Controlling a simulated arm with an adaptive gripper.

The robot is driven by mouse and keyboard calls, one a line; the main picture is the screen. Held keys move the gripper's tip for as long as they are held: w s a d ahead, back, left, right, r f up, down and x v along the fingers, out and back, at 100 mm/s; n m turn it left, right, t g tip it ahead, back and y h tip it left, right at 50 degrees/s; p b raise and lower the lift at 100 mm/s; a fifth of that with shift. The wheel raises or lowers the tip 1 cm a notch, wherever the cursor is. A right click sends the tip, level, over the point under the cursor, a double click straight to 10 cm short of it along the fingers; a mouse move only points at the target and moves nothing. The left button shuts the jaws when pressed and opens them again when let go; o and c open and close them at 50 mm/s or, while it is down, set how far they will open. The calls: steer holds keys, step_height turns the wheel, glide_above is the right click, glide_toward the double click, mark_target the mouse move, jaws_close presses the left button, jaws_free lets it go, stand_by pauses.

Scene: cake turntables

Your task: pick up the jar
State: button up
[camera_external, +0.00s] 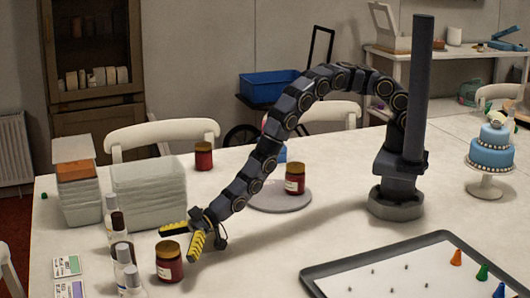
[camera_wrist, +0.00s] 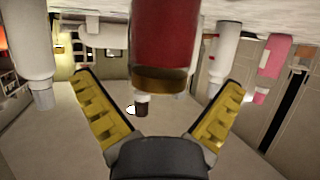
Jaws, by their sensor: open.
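Three red jars with gold lids show in the external view. One jar (camera_external: 169,267) stands upright at the front left, right by my gripper (camera_external: 177,243). Another jar (camera_external: 295,180) stands on the grey turntable (camera_external: 282,205), and a third jar (camera_external: 203,158) is farther back. My gripper is open, its yellow fingers spread and empty. In the wrist view, a red jar (camera_wrist: 165,35) appears upside down, ahead of the gap between the fingers of my gripper (camera_wrist: 158,82). I cannot tell whether the fingers touch it.
White bottles with dark or grey caps (camera_external: 116,232) stand just left of the near jar. Stacked clear containers (camera_external: 150,190) are behind them. A dark-rimmed tray (camera_external: 330,285) with coloured cones lies at the front right. A blue cake (camera_external: 492,150) stands on the far right.

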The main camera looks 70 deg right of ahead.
steer(key=shift+w+a+f, duration=0.3)
steer(key=shift+a, duration=0.3)
steer(key=c, duration=1.2)
steer(key=shift+r, duration=0.1)
steer(key=shift+r, duration=0.5)
steer(key=r, duration=0.3)
steer(key=shift+s+d, duration=0.2)
steer(key=shift+d, duration=0.05)
steer(key=a+r+v, duration=0.1)
steer(key=v, duration=0.6)
steer(key=s+a+r+v, duration=0.1)
steer(key=v, duration=0.7)
steer(key=shift+s+d+r, duration=0.25)
steer(key=shift+r, duration=0.3)
